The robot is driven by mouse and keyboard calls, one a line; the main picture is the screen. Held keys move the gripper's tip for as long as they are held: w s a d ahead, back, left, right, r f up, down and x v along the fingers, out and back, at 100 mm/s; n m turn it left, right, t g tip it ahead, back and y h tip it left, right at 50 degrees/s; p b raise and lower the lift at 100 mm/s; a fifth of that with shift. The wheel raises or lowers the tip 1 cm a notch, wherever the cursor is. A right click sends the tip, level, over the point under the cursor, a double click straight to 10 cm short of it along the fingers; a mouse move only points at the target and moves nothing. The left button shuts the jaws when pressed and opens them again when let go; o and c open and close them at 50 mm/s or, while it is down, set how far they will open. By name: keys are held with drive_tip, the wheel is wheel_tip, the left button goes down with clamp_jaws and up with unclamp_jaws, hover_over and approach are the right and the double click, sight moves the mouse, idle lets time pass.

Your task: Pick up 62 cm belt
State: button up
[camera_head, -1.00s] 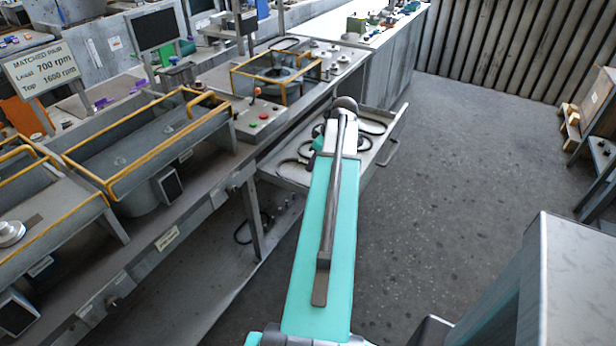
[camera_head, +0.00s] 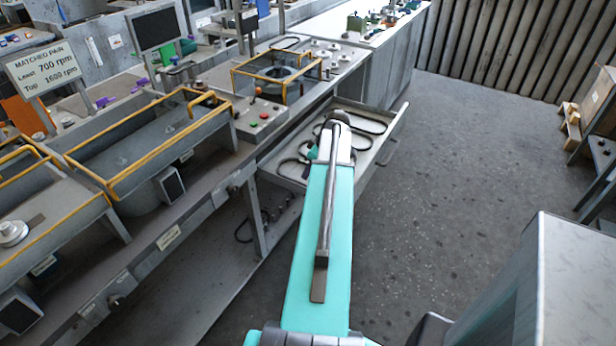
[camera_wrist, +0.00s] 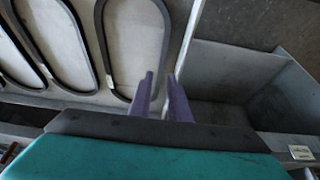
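Several black belt loops lie in an open grey drawer (camera_head: 395,135). In the wrist view one belt (camera_wrist: 166,45) lies just ahead of my gripper, another belt (camera_wrist: 75,30) lies left of it, and part of a further belt (camera_wrist: 12,82) shows at the left edge. Small pale tags sit on some belts, but I cannot read a length, so I cannot tell which is the 62 cm one. In the head view my arm hides the gripper.
The workbench (camera_head: 205,180) with yellow guard rails runs along the drawer's left. The floor (camera_head: 460,180) right of the drawer is clear.

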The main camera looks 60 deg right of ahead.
drive_tip(key=shift+s+p+x, duration=0.2)
drive_tip(key=shift+p+x, duration=0.5)
drive_tip(key=shift+x, duration=1.9)
drive_tip(key=shift+a, duration=0.1)
clamp_jaws()
